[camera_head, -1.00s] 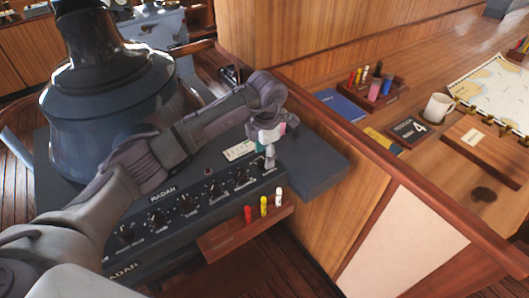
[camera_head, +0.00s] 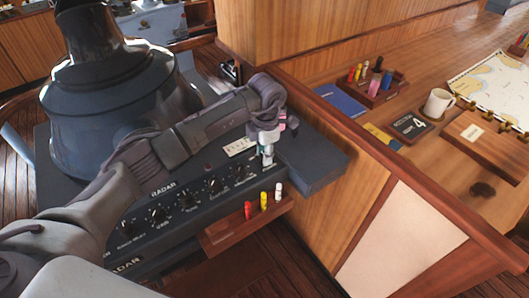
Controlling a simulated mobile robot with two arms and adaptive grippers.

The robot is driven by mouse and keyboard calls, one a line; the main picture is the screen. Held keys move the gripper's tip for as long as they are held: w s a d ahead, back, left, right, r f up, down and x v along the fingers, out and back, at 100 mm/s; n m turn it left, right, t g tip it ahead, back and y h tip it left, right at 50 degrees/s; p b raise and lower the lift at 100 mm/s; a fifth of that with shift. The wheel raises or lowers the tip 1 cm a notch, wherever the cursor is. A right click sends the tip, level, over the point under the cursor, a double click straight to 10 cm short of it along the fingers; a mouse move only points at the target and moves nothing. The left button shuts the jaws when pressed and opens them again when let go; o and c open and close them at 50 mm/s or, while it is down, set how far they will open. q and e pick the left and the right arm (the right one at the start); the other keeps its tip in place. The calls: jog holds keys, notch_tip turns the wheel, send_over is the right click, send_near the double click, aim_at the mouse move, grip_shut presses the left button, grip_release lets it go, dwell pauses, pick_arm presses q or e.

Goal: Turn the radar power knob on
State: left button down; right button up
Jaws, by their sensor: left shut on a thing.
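The radar console (camera_head: 150,225) is a dark panel with a row of black knobs and the label RADAR, in the lower middle of the head view. My left gripper (camera_head: 267,160) points down at the right end of the knob row. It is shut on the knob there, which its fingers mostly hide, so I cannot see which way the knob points. A neighbouring knob (camera_head: 239,172) shows just to the left of the fingers. My right gripper is not in view.
A small wooden tray (camera_head: 222,235) with red, yellow and white pegs sticks out below the panel's right end. A wooden partition edge (camera_head: 400,178) runs to the right of the console. Beyond it lie a mug (camera_head: 437,104), a chart (camera_head: 495,80) and a pen holder (camera_head: 372,92).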

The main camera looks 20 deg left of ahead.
pick_arm(q)
jog(key=shift+f+m+b, duration=0.15)
jog(key=shift+m+b, duration=0.35)
jog(key=shift+b, duration=0.3)
jog(key=m+b, duration=0.4)
jog(key=b, duration=0.1)
jog(key=shift+f+m+b, duration=0.1)
jog(key=shift+m+b, duration=0.2)
jog(key=shift+b, duration=0.1)
jog(key=shift+r+m+b, duration=0.25)
jog(key=shift+m+b, duration=1.25)
jog(key=shift+m, duration=0.2)
jog(key=c, duration=0.9)
grip_release()
jog(key=shift+o, duration=0.2)
jog(key=shift+r, duration=0.1)
notch_tip(320, 180, up, 12)
jog(key=shift+s, duration=0.3)
